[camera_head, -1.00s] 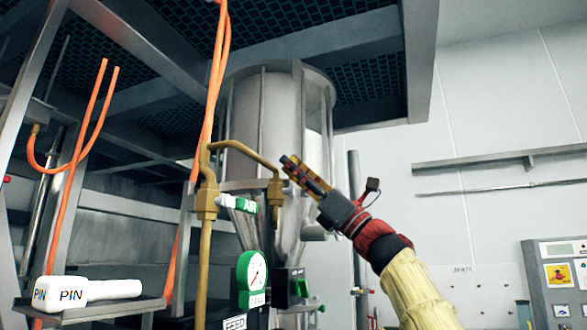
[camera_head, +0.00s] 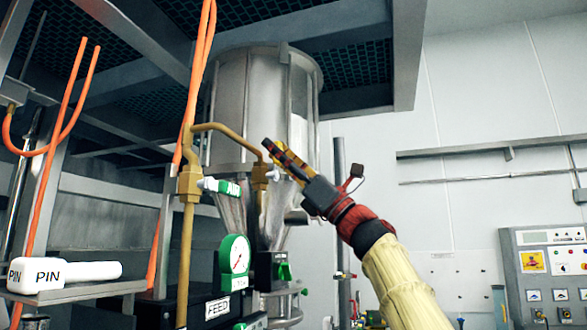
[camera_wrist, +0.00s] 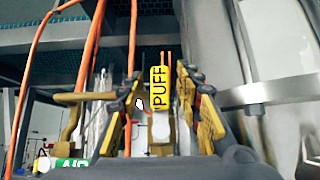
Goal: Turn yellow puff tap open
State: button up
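The yellow puff tap (camera_wrist: 158,88), a flat upright handle marked PUFF, shows in the wrist view. It appears between the two fingers of my gripper (camera_wrist: 160,74), which are apart with visible gaps on both sides. How deep it lies between them I cannot tell. In the head view my gripper (camera_head: 268,147) is beside the brass fitting (camera_head: 260,176) at the end of the bent brass pipe, in front of the steel hopper. The yellow handle cannot be made out there; my fingers probably cover it.
A green-and-white AIR tap (camera_head: 221,187) sits on the brass pipe to the left. A green-rimmed gauge (camera_head: 234,257) is below. The steel hopper (camera_head: 245,100) stands close behind my gripper. Orange hoses (camera_head: 194,80) hang at the left. Open room lies to the right.

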jog(key=v, duration=1.1)
jog(key=shift+d+f, duration=0.3)
dwell(0.3)
